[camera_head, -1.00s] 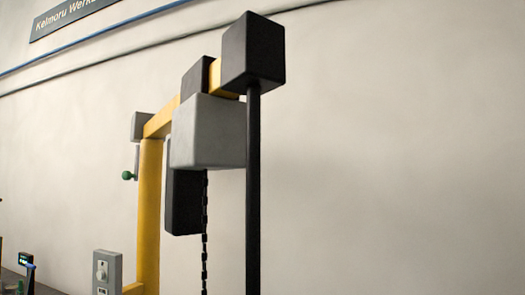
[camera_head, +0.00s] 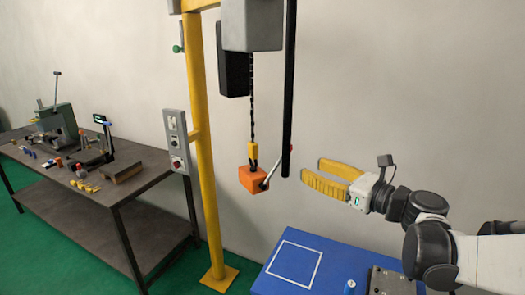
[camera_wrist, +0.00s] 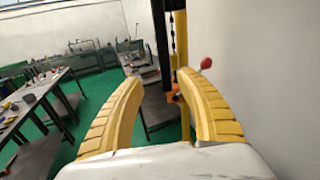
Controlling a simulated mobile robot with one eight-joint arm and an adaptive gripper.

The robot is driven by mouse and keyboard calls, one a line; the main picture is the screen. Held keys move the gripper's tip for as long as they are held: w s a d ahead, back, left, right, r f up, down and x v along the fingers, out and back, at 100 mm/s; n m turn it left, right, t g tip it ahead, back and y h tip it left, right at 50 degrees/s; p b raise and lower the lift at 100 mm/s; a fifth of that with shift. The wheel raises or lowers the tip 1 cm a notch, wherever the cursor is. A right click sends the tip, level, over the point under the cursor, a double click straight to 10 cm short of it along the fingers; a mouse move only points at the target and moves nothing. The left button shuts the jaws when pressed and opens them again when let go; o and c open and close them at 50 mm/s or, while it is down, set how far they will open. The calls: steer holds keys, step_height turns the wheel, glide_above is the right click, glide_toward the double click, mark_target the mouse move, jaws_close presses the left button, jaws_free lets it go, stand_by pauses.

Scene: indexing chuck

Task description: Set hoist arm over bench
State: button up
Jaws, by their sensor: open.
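The hoist has a yellow post (camera_head: 203,150) standing on the floor, with its arm reaching toward me at the top, partly out of the head view. A grey trolley block (camera_head: 252,25) hangs from the arm, and a chain (camera_head: 252,100) runs down to an orange hook block (camera_head: 252,179). A black vertical bar (camera_head: 289,90) hangs down in front of the chain. My gripper (camera_head: 320,175) is open and empty, a little right of the bar's lower end. In the wrist view, my fingers (camera_wrist: 165,95) frame the orange block (camera_wrist: 178,97) and the bar (camera_wrist: 161,45) beyond them. The bench (camera_head: 132,181) stands left of the post.
A blue table (camera_head: 335,257) with a white square outline lies below my gripper. A control box (camera_head: 176,140) is fixed beside the post. A green-handled lever (camera_head: 178,48) hangs near the post top. The wall is close behind the hoist.

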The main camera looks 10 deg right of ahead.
mark_target(289, 155)
steer(key=shift+m, duration=0.4)
steer(key=x, duration=0.7)
steer(key=b+x, duration=0.1)
steer(key=x, duration=0.3)
steer(key=shift+w+d+r, duration=0.25)
steer(key=shift+d+r, duration=0.1)
steer(key=shift+d, duration=0.1)
jaws_close()
